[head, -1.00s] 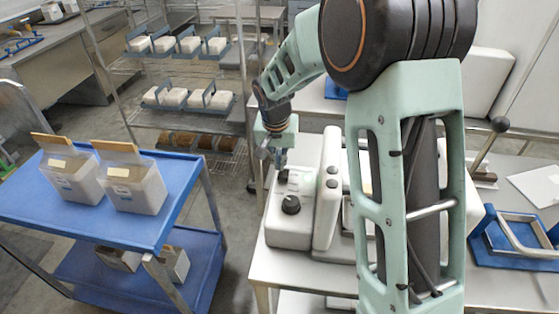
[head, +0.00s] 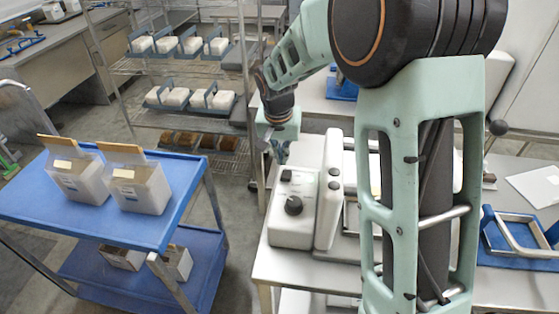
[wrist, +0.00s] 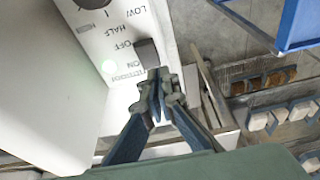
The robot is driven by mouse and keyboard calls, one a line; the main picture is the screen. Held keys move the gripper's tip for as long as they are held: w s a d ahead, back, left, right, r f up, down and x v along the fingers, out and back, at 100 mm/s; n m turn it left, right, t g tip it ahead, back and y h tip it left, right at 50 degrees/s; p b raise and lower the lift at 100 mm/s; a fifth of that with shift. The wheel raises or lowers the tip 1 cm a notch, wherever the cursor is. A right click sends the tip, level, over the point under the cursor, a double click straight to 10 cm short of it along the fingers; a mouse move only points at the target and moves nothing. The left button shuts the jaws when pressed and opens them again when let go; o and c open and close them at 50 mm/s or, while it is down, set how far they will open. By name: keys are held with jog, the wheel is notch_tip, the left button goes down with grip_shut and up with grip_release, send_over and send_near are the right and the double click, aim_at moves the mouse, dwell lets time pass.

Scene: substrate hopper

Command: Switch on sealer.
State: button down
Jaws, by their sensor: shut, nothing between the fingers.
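The sealer (head: 290,232) is a white box on the metal table, with a black round knob (head: 293,205) and a small dark switch (head: 286,175) on top. In the wrist view the sealer's panel (wrist: 105,60) carries the words LOW, HALF, OFF and ON, and the dark switch (wrist: 147,53) sits beside OFF and ON. My gripper (head: 280,157) is at the sealer's far end, just beyond the switch. In the wrist view my gripper (wrist: 159,84) is shut and empty, close below the switch; contact cannot be told.
A blue cart (head: 105,225) with white boxes stands at the left. A wire rack (head: 180,122) holding trays is behind. A blue frame fixture (head: 515,240) lies on the table at the right. Floor shows between cart and table.

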aim_at(281, 175)
notch_tip(281, 175, up, 10)
jog(key=b, duration=0.1)
jog(key=shift+r+b, duration=0.2)
jog(key=shift+b, duration=0.2)
